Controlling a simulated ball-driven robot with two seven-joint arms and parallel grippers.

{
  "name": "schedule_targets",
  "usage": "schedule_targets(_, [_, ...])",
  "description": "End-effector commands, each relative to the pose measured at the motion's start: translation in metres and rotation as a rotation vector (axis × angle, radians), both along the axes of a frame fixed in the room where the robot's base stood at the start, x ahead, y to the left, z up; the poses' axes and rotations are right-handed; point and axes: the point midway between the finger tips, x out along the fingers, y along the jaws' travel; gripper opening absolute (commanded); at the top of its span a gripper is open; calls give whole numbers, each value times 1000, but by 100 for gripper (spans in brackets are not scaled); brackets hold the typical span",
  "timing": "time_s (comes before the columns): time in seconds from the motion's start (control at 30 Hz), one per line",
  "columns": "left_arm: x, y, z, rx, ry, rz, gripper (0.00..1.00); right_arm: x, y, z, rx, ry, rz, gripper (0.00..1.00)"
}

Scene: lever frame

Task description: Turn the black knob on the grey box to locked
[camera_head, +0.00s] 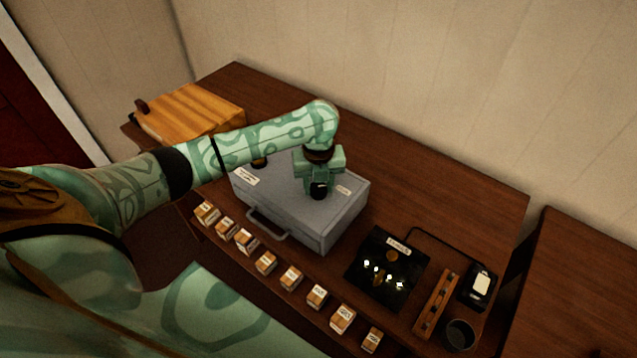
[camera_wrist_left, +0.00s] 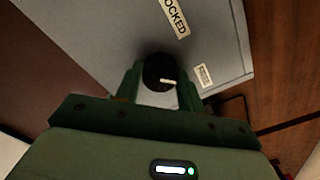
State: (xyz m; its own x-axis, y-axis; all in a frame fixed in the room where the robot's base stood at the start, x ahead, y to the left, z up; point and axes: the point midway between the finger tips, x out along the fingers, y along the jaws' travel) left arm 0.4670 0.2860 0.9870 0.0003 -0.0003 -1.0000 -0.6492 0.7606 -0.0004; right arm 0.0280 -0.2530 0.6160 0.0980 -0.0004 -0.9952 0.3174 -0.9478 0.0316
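The grey box (camera_head: 300,218) lies on the table with a handle on its front side. The black knob (camera_head: 319,191) is on its top; it also shows in the wrist view (camera_wrist_left: 158,72), with a white mark pointing right towards a small label (camera_wrist_left: 204,75). A larger label (camera_wrist_left: 175,16) ending in "OCKED" is partly cut off. My left gripper (camera_head: 319,182) is over the box, its fingers apart on either side of the knob; it also shows in the wrist view (camera_wrist_left: 160,80). Gaps look narrow; I cannot tell whether the fingers touch it. My right gripper is out of view.
Several small labelled blocks (camera_head: 291,278) line the table's front edge. Right of the box are a black panel (camera_head: 372,290) with lights, a wooden strip (camera_head: 436,302), a cabled device (camera_head: 481,285) and a dark cup (camera_head: 460,335). A wooden box (camera_head: 190,112) stands at back left.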

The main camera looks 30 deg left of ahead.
Motion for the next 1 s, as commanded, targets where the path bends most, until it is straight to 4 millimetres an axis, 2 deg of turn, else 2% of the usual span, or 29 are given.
schedule_targets(0.17, [0, 0, 1, 0, 0, 4, 16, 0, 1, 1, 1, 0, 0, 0])
schedule_targets(0.37, [0, 0, 4, 0, 0, 51, 16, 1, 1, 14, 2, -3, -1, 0])
schedule_targets(0.57, [-1, 0, 7, 1, 1, 169, 16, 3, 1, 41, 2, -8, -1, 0])
schedule_targets(0.8, [0, 0, 8, 2, 2, 384, 16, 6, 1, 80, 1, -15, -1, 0])
schedule_targets(1.0, [-1, 0, 6, 1, 3, 575, 16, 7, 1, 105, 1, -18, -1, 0])
